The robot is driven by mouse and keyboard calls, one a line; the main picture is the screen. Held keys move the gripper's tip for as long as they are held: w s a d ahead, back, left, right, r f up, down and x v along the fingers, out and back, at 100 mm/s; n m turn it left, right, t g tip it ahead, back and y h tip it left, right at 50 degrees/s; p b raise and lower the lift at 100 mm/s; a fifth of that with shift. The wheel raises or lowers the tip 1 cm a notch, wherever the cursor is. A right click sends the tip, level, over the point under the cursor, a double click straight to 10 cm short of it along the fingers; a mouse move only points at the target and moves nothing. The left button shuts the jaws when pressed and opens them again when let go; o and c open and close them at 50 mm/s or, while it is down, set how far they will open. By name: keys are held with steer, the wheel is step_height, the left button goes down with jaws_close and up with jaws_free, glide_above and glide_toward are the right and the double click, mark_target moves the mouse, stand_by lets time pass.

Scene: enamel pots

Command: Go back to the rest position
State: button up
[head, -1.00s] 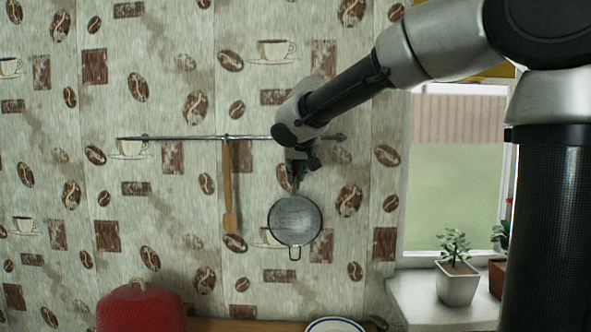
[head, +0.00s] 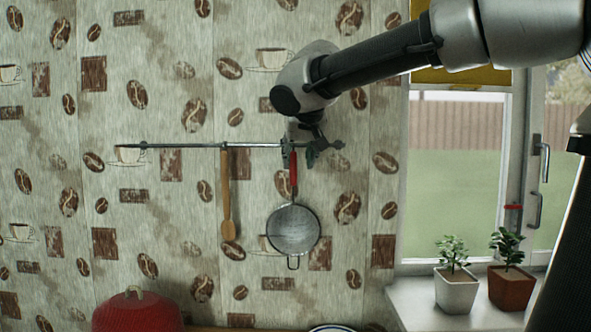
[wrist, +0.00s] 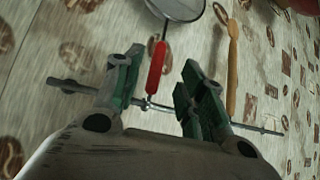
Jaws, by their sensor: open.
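My gripper (head: 303,148) is at the right part of the wall rail (head: 190,145), in front of the wall. In the wrist view my gripper (wrist: 160,75) is open, with green-padded fingers apart and nothing clamped. A round mesh strainer (head: 293,230) with a red handle hangs below the rail; its red handle also shows in the wrist view (wrist: 157,66), appearing between the fingers. In the head view the gripper partly hides the handle's top, so how it hangs is unclear.
A wooden spoon (head: 226,195) hangs on the rail left of the strainer. A red pot (head: 137,313) and a plate rim (head: 335,328) show at the bottom. Two potted plants, white (head: 456,290) and brown (head: 511,287), stand on the windowsill at right.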

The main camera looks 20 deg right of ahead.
steer(key=s+d+f+g, duration=0.1)
steer(key=s+d+f, duration=0.4)
steer(key=s+f, duration=0.2)
steer(key=s+d+f+g, duration=0.2)
steer(key=s+d+f, duration=0.3)
steer(key=s, duration=0.6)
steer(key=s+d+f+n+g+y, duration=0.1)
steer(key=s+d+f+g, duration=0.1)
steer(key=s+d+f, duration=0.3)
steer(key=s+f, duration=0.4)
steer(key=f, duration=0.1)
steer(key=shift+d, duration=0.3)
